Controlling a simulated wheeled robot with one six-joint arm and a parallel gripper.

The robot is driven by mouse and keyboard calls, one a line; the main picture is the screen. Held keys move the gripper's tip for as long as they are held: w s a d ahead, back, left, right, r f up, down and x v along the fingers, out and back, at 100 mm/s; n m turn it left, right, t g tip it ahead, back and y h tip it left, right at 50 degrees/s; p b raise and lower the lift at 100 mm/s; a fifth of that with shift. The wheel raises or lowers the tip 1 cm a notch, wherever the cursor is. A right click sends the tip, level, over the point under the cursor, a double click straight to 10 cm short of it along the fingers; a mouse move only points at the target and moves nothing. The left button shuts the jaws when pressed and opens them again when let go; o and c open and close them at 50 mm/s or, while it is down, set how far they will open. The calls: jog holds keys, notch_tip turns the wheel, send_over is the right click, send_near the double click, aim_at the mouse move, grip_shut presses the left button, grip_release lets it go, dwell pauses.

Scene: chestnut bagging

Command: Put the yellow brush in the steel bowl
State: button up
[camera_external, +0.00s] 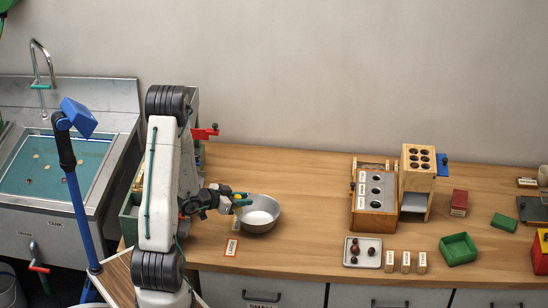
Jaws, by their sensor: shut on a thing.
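The steel bowl (264,217) stands on the wooden counter, just right of my arm. My gripper (238,201) is at the bowl's left rim, a little above it. It is shut on the yellow brush (241,196), of which only a small yellow part shows beside green at the fingertips. The rest of the brush is hidden by the gripper. I cannot tell whether the brush touches the bowl. The part of the bowl's inside that shows looks empty.
A labelled card (232,247) lies in front of the bowl. A sink (60,180) is at the left. A wooden sorting box (375,221), a white tray (351,260) with chestnuts and a green bin (458,249) stand to the right. The counter between bowl and sorting box is clear.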

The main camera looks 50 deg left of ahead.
jog(key=shift+f, duration=0.1)
jog(key=shift+f, duration=0.35)
jog(key=o, duration=1)
